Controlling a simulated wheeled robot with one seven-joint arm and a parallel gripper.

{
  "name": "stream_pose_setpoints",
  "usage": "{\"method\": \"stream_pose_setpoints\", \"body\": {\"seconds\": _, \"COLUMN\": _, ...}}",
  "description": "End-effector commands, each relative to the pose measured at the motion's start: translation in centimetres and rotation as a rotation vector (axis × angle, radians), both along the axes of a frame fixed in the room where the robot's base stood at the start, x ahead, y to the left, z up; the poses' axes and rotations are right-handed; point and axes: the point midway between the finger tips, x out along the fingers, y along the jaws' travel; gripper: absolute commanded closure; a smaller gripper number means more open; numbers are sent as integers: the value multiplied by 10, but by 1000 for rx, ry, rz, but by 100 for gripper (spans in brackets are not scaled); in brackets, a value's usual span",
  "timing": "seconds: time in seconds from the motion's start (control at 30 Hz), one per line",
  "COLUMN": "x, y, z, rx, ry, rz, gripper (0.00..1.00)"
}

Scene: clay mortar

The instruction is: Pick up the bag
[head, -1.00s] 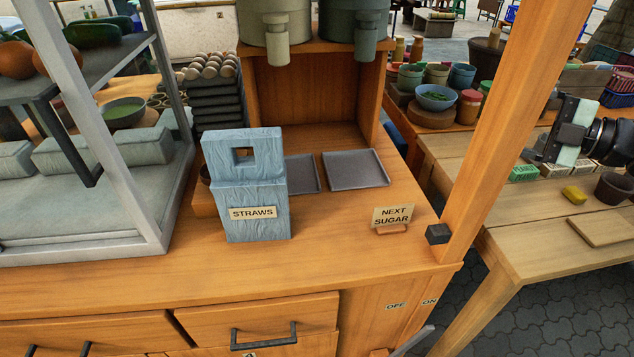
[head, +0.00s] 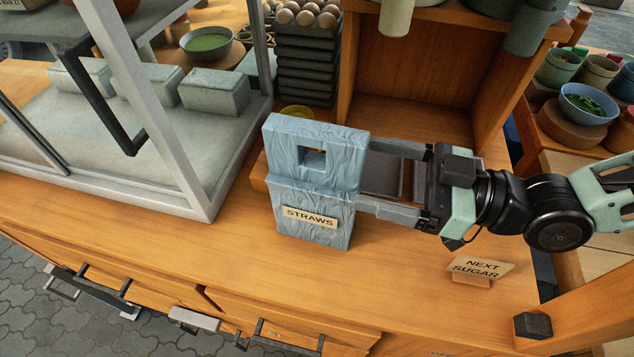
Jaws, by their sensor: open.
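A blue, wrinkled, upright bag-like block (head: 313,195) stands on the wooden counter in the head view. It has a square hole near its top and a "STRAWS" label (head: 310,217) low on its front. My gripper (head: 367,176) comes in from the right, with its fingers pointing left at the bag's right edge. The jaws are open, one finger higher and one lower in the picture. The fingertips meet the bag's edge in the picture; I cannot tell whether they touch it or pass behind it.
A metal-framed case (head: 185,165) with pale blocks stands close on the left. Egg trays (head: 306,62) and a wooden dispenser stand (head: 405,85) are behind. The counter in front of the bag is clear.

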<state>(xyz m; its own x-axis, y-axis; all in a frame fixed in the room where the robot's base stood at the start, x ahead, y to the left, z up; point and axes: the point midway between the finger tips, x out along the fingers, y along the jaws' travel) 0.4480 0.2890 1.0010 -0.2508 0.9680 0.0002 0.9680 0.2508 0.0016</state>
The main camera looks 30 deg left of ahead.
Motion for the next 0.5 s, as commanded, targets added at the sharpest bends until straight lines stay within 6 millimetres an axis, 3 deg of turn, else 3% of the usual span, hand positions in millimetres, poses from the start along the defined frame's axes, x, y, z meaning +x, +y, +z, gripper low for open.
{"method": "stream_pose_setpoints", "body": {"seconds": 0.33, "x": -1, "y": 0, "z": -65, "rx": -1, "ry": 9, "rz": 0, "gripper": 18}}
{"method": "stream_pose_setpoints", "body": {"seconds": 0.43, "x": -1, "y": 0, "z": -78, "rx": -1, "ry": 7, "rz": 0, "gripper": 18}}
{"method": "stream_pose_setpoints", "body": {"seconds": 0.5, "x": -3, "y": 8, "z": -75, "rx": 0, "ry": 2, "rz": 3, "gripper": 18}}
